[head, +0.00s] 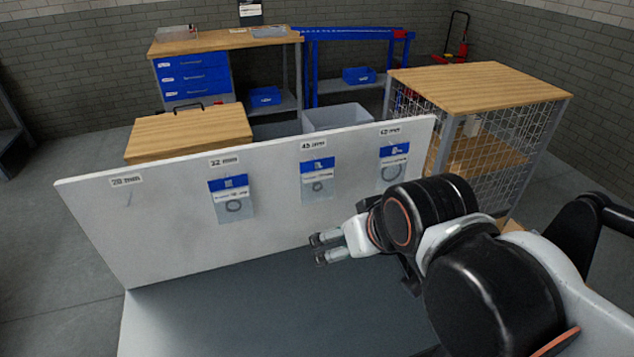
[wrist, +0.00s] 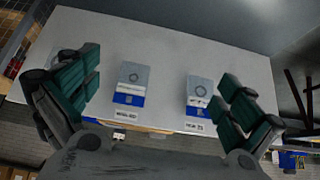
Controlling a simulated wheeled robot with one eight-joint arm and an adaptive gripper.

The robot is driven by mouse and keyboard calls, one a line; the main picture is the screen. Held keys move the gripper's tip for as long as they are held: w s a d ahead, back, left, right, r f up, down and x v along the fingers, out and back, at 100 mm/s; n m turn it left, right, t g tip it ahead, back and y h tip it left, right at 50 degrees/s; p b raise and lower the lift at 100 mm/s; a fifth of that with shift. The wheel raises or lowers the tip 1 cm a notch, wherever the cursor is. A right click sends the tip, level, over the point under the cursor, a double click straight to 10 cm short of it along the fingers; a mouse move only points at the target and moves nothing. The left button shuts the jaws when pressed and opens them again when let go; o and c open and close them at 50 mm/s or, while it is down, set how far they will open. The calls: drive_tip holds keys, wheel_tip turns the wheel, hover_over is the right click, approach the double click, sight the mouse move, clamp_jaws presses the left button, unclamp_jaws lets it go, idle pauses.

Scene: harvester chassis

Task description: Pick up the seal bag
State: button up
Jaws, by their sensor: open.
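Three seal bags, clear with blue and white headers, hang on an upright white board in the head view: one under the 32 mm label (head: 231,199), one under the 45 mm label (head: 317,180), one under the 62 mm label (head: 394,165). Each shows a dark ring. My gripper (head: 318,249) is in front of the board, below the middle bag, pointing left in the picture. In the wrist view my gripper (wrist: 160,88) is open with nothing between its green-padded fingers. Two bags show upside down there, a left bag (wrist: 132,78) and a right bag (wrist: 198,92), apart from the fingers.
The white board (head: 160,235) stands along the back of a grey surface (head: 270,305). The spot under the 20 mm label (head: 126,180) has no bag. Behind are a wooden-topped box (head: 190,130), a wire cage cabinet (head: 480,90) and a workbench with blue drawers (head: 195,77).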

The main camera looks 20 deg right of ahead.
idle(0.3)
drive_tip(key=w+d+r+g+p, duration=0.1)
drive_tip(key=w+r+g+p, duration=0.15)
drive_tip(key=w+r, duration=0.45)
drive_tip(key=w+d+r+g+p, duration=0.1)
drive_tip(key=w+r+p, duration=0.25)
drive_tip(key=w, duration=0.65)
drive_tip(key=g+p, duration=0.4)
hover_over(318, 170)
drive_tip(key=w, duration=0.1)
wheel_tip(318, 170, down, 13)
drive_tip(key=shift+f, duration=0.2)
drive_tip(key=shift+s+f+b, duration=0.2)
drive_tip(key=shift+f+b, duration=0.25)
drive_tip(key=shift+f, duration=1.15)
drive_tip(key=shift+s+f+b, duration=0.2)
drive_tip(key=shift+f+b, duration=0.2)
drive_tip(key=shift+f, duration=1.2)
drive_tip(key=shift+r, duration=0.1)
drive_tip(key=shift+c, duration=0.2)
